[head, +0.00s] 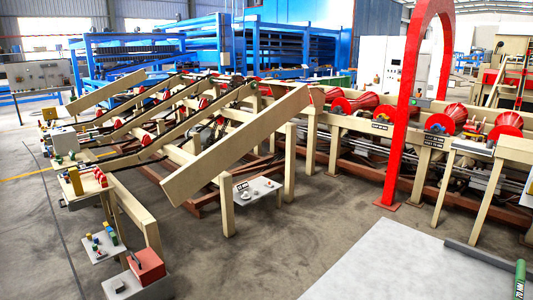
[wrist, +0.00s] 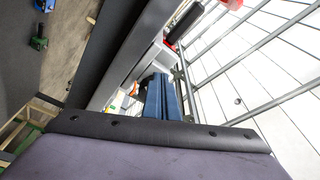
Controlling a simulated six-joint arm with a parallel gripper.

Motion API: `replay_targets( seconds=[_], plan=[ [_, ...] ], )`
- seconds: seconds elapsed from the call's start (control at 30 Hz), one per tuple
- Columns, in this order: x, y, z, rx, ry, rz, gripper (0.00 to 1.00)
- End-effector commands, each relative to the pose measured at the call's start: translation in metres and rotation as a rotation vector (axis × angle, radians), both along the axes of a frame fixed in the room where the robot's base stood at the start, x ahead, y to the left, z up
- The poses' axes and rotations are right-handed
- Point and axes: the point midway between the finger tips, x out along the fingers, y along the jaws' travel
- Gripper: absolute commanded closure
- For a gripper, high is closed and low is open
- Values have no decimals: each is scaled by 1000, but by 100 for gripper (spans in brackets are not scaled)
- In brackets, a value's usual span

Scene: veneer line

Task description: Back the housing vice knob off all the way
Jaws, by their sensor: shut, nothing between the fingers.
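I cannot make out the housing vice or its knob for certain in either view. In the head view, a red box-like block (head: 147,264) with a dark bar beside its top sits on a low grey plate at the lower left. Whether it belongs to the vice I cannot tell. My gripper (wrist: 160,130) shows in the wrist view as a dark bolted edge and a broad grey-purple face across the bottom. It is shut and empty, with no knob seen touching it. Its separate fingertips are hard to make out. I do not see my gripper in the head view.
A grey plate with small coloured parts (head: 99,247) stands beside the red block. Sloping beige beams (head: 236,150) cross the middle. A red arch (head: 407,110) stands over the roller line. A pale tabletop (head: 395,265) fills the lower right. The floor between is open.

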Motion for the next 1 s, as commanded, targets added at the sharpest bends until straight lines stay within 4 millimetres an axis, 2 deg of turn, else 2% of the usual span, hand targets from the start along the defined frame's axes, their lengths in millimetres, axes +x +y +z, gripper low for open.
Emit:
replay_targets(
  seconds=[0.57,1.0],
  plan=[
    [-3,-3,-1,-3,2,-6,100],
    [-7,-7,-11,-3,3,-9,100]
  ],
)
